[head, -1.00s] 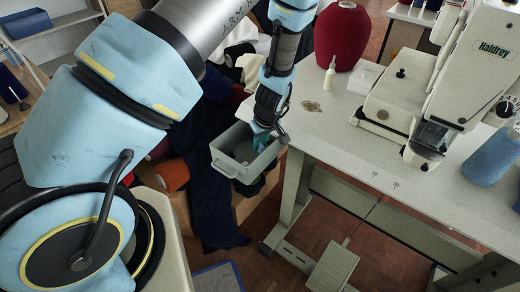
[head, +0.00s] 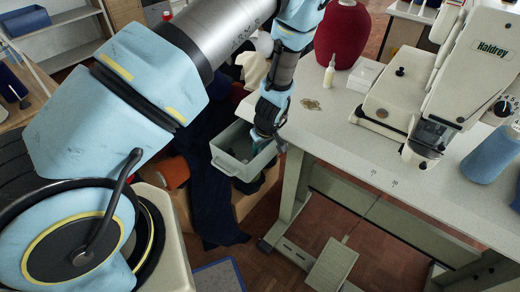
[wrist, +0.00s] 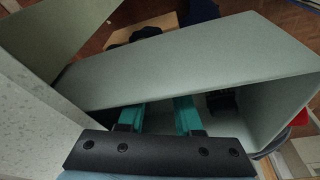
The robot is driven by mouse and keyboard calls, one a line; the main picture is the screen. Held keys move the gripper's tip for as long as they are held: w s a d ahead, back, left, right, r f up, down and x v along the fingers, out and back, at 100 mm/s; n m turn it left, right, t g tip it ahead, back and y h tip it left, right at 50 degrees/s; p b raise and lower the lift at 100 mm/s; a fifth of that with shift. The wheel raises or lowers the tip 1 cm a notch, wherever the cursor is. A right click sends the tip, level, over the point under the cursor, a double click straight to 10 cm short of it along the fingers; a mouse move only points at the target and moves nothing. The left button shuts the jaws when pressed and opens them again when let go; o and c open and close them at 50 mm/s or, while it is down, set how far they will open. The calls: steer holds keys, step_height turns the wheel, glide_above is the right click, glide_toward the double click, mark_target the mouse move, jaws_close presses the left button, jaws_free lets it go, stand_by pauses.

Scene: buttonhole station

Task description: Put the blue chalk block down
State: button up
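My gripper (head: 264,137) is low at the grey-green bin (head: 232,166) at the table's left end. In the wrist view my gripper's two teal fingers (wrist: 160,108) stand apart and reach down into the bin (wrist: 200,72). Their tips are hidden behind the bin's wall. I cannot make out the blue chalk block in either view, so I cannot tell whether it is between the fingers.
The pale table (head: 330,130) is right of the bin, with a sewing machine (head: 440,90), a red cone of thread (head: 342,35), a small bottle (head: 329,73) and a blue spool (head: 490,152). Dark cloth (head: 212,205) hangs below. A dark item (wrist: 222,100) shows inside the bin.

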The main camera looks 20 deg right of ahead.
steer(key=b+v, duration=0.3)
steer(key=v, duration=0.9)
steer(key=w+a+r+g, duration=0.1)
steer(key=w+a+r, duration=0.1)
steer(key=a+r, duration=0.45)
steer(key=w+a+r, duration=0.2)
steer(key=a+r, duration=0.1)
steer(key=a, duration=0.7)
steer(key=s+a+r+m, duration=0.1)
steer(key=s+a+r, duration=0.1)
steer(key=a, duration=0.5)
steer(key=s+a+r+m, duration=0.1)
steer(key=s+a+r, duration=0.1)
steer(key=a+r, duration=0.3)
steer(key=a, duration=0.3)
steer(key=shift+a+m+h, duration=0.25)
steer(key=shift+m+h, duration=0.05)
